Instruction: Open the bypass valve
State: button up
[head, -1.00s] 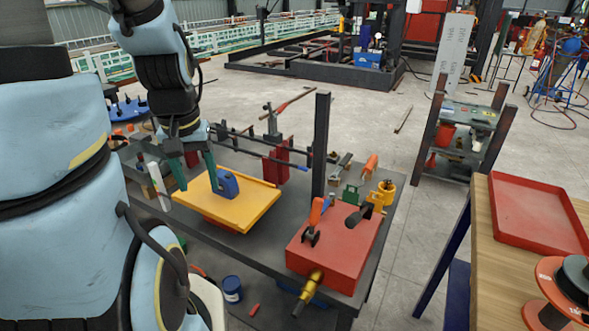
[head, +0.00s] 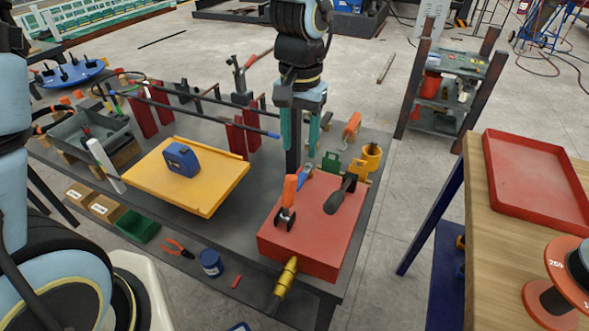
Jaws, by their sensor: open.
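A red box-shaped unit (head: 330,231) sits at the right end of the dark workbench. On its top are an orange-handled lever on a black base (head: 288,200), a blue lever (head: 304,178) and a dark rounded handle (head: 341,195). A brass fitting (head: 287,277) sticks out of its front. I cannot tell which of these is the bypass valve. My gripper (head: 299,146) points down with its two green fingers apart and nothing between them. In the picture it is just above the back left of the red unit, and a dark post is partly hidden behind it.
A yellow plate (head: 197,190) with a blue block (head: 182,160) lies left of the red unit. Red clamps (head: 236,136) and long bars stand behind it. A green bracket (head: 330,163) and yellow cup (head: 371,156) sit behind the unit. A wooden table (head: 490,255) stands at right.

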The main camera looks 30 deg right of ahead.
aim_at(299, 181)
notch_tip(299, 181, down, 9)
jog(key=shift+r+p, duration=0.1)
jog(key=shift+p, duration=0.65)
grip_shut()
dwell(1.0)
